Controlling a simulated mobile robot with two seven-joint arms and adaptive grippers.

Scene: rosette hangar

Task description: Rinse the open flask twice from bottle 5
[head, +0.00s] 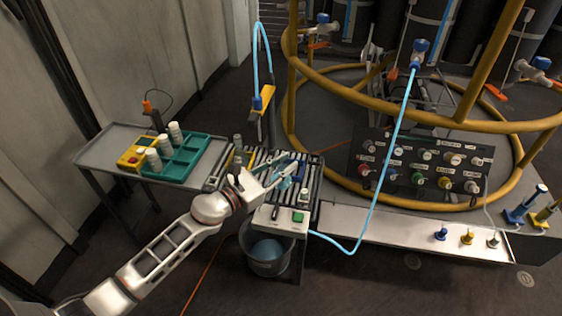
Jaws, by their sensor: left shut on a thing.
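My left gripper (286,174) is over the slatted bench (314,165), shut on a small pale object that its fingers mostly hide; I cannot tell whether that is the open flask. White bottles (175,131) stand in and beside the teal rack (208,150) on the side table; their numbers are too small to read, so I cannot pick out bottle 5. A small grey-topped bottle (238,143) stands at the back left of the bench, and another small pale vessel (304,195) stands at its right front. My right gripper does not show.
A bucket (269,256) with blue liquid stands under the bench front. A yellow-and-blue nozzle (263,98) with a blue hose rises behind the bench. A yellow tray (131,157) sits beside the teal rack. Yellow rails (330,64) and a knob panel (420,168) stand right.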

